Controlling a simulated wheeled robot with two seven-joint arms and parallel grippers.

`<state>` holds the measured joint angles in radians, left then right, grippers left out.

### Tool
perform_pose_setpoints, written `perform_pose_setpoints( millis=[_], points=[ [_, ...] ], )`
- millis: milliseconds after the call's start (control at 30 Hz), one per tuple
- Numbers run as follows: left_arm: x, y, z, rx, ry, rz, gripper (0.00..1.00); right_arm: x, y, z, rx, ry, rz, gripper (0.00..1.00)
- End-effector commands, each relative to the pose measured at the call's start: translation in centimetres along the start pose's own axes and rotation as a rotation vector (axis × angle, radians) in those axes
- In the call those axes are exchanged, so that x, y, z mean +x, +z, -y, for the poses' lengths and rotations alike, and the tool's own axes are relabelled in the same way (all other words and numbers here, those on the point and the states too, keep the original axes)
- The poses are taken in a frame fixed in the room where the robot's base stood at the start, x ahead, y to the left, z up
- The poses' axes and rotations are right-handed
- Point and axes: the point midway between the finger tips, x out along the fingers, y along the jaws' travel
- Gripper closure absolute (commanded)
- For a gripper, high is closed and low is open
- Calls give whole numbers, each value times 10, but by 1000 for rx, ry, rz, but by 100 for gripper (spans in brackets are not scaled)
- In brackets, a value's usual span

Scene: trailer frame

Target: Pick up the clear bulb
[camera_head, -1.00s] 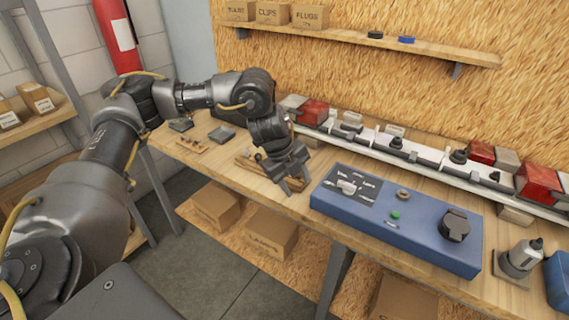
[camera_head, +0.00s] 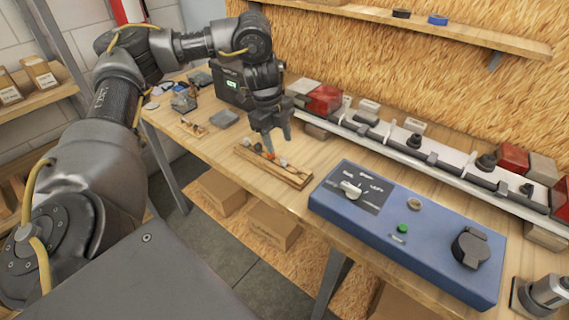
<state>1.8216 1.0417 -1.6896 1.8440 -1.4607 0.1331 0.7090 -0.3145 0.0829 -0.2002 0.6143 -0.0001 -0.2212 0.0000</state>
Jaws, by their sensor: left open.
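A wooden strip holder (camera_head: 290,177) lies on the bench left of the blue box. Several small bulb-like pieces sit on it: a pale grey one (camera_head: 283,162) at the right, an orange one (camera_head: 270,156) in the middle and another pale one at the left. They are too small to tell surely which is the clear bulb. My left gripper (camera_head: 277,141) is open, pointing down just above and behind these pieces. Its fingers partly cover the row, and I cannot tell whether they touch any piece.
A blue control box (camera_head: 405,235) with a knob, green button and socket stands right of the holder. A long light bar (camera_head: 425,150) with red lamps runs along the back. A dark device (camera_head: 230,84) and small parts lie at the left. Bare bench surrounds the holder.

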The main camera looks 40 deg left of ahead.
Motion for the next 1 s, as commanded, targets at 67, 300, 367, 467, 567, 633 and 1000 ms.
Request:
perform_pose_setpoints(
  millis=[67, 300, 367, 467, 567, 633, 1000],
  points=[
    [9, 0, 0, 1, 0, 0, 52, 3, -4, -1, 0, 1, -6, 64],
    [15, -2, 1, 3, 0, 0, 52, 4, -22, -4, 0, 4, -31, 64],
    [21, -2, 1, 4, 1, -1, 52, 6, -22, -4, 0, 4, -31, 64],
    [36, -4, -1, 4, 3, -2, 52, 8, -20, -3, 0, 4, -29, 64],
    [48, -4, -1, 4, 3, -1, 52, 8, -17, -2, 1, 2, -25, 64],
    [55, -4, 0, 5, 2, 0, 52, 6, -16, 0, 1, 0, -23, 64],
    [64, -4, 0, 5, -1, 0, 55, 6, -16, 3, 3, -3, -22, 64]
  ],
)
